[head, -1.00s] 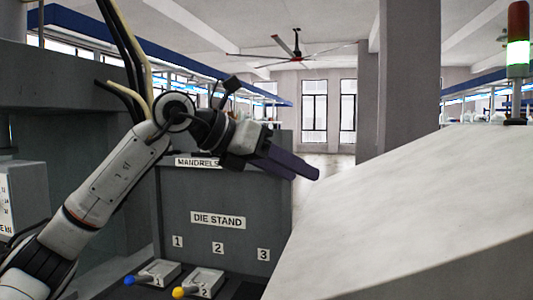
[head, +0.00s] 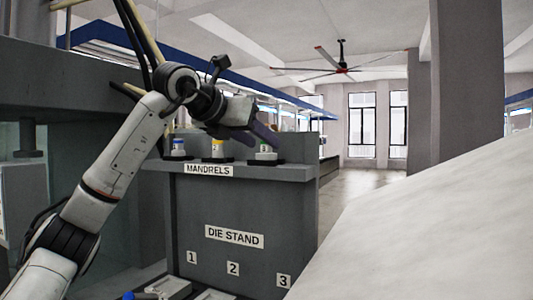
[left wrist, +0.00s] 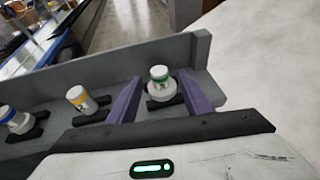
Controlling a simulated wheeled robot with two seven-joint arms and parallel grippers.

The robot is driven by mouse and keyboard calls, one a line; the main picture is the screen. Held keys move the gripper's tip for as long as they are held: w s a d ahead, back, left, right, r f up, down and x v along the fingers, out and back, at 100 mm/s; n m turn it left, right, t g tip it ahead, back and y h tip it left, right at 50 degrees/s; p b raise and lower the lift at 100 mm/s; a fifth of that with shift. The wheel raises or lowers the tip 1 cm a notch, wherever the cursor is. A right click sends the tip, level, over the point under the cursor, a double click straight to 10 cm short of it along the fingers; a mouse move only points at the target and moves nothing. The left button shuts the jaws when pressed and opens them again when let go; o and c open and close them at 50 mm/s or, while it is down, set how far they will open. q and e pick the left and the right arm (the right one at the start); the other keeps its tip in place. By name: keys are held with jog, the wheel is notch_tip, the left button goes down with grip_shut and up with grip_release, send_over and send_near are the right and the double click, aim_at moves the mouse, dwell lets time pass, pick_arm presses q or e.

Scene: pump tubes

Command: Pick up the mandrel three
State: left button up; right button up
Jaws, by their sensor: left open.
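In the left wrist view the fingers (left wrist: 160,95) lie on either side of the mandrel, with no clear contact. My right gripper is not in view.
The grey die stand (head: 250,200) has a shelf labelled MANDRELS and numbers one to three below. A raised lip (left wrist: 203,50) runs along the shelf. A large pale sloping surface (head: 440,220) fills the right. Trays are partly cut off at the bottom.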

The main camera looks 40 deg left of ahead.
aim_at(263, 143)
pick_arm(q)
jog(key=x, duration=0.3)
jog(key=shift+w+f, duration=0.25)
jog(key=shift+w, duration=0.05)
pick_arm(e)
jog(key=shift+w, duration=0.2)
pick_arm(q)
jog(key=shift+c, duration=0.2)
grip_shut()
jog(key=shift+r, duration=0.1)
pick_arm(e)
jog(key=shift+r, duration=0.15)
